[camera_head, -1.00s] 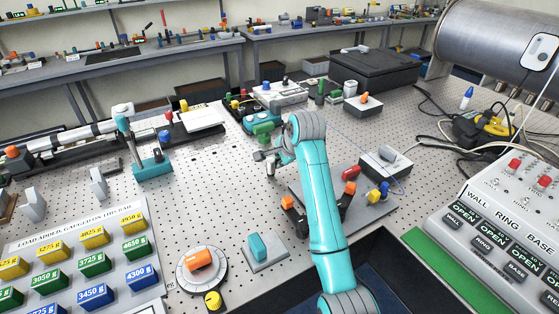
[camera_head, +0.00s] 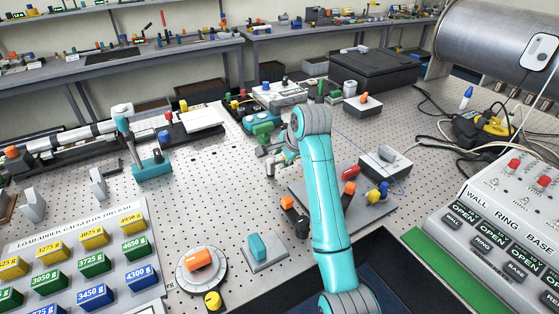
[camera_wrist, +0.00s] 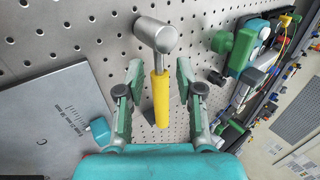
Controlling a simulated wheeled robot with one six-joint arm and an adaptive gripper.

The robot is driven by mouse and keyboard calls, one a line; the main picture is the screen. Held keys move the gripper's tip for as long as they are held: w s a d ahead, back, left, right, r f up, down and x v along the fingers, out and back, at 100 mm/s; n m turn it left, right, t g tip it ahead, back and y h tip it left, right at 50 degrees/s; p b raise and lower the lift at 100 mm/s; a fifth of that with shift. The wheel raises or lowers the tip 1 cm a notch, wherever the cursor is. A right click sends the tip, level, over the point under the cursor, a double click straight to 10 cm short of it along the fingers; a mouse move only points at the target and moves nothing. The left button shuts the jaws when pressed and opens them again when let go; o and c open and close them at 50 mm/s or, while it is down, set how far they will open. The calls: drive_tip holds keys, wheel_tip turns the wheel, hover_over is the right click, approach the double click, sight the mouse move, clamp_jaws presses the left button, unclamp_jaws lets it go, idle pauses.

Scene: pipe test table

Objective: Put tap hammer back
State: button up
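The tap hammer shows in the wrist view, with a grey metal head (camera_wrist: 155,34) and a yellow handle (camera_wrist: 160,98). Its head is beyond my fingertips, and its handle runs back between them. My gripper (camera_wrist: 159,72) is open, with one green finger on each side of the handle. A gap shows on both sides, so neither finger appears to touch it. A dark shadow lies beside the handle on the perforated tabletop. In the head view my arm hides most of the gripper, and the hammer is too small to make out clearly.
A teal stand with an upright post (camera_head: 152,166) is at the left. A grey plate (camera_head: 335,205) with orange blocks lies beside my arm. Green and teal fittings (camera_wrist: 238,48) are close to the right finger in the wrist view. Perforated tabletop (camera_head: 215,190) is clear at centre left.

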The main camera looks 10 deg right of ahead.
drive_tip(key=v, duration=0.8)
drive_tip(key=shift+s+r, duration=0.25)
drive_tip(key=shift+r, duration=0.1)
